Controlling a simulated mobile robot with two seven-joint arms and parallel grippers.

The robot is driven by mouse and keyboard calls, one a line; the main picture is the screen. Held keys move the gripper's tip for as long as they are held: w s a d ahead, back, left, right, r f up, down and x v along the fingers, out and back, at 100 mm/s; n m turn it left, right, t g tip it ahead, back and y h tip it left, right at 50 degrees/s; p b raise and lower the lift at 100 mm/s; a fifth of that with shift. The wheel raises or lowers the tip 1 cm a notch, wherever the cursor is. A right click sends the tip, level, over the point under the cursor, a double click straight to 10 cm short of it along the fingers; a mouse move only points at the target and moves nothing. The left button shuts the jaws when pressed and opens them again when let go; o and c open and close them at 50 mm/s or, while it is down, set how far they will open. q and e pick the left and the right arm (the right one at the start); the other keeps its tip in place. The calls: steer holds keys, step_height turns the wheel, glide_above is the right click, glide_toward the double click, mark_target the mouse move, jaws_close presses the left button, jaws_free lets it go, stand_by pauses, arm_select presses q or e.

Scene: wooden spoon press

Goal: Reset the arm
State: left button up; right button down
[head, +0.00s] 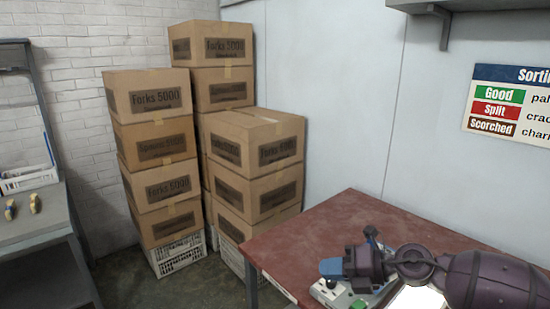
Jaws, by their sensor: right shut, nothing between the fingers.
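My right arm comes in from the right over the red table (335,215). My left gripper is not in view.
Stacked cardboard boxes (160,146) on white crates (178,254) stand in the corner. A grey bench (30,222) with a white basket (30,180) is at the far left. A sorting sign (510,103) hangs on the wall. The table's back left is bare.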

steer(key=s+d+f+m+t+h, duration=0.3)
steer(key=d+f+m+t+h, duration=0.25)
steer(key=m, duration=0.85)
steer(key=s+d+f+m+t+h, duration=0.4)
steer(key=f+m, duration=0.3)
steer(key=m, duration=0.8)
steer(key=s+d+f+m+g+h, duration=0.1)
steer(key=s+d+f+m+h, duration=0.1)
steer(key=s+f, duration=0.4)
steer(key=s+d+f+m+g+h, duration=0.1)
steer(key=s+d+f+m+h, duration=0.1)
steer(key=s+d+f+m, duration=0.2)
steer(key=s+f, duration=0.3)
steer(key=s, duration=0.4)
steer(key=shift+d+f, duration=0.15)
steer(key=shift+d, duration=0.1)
steer(key=shift+g, duration=0.25)
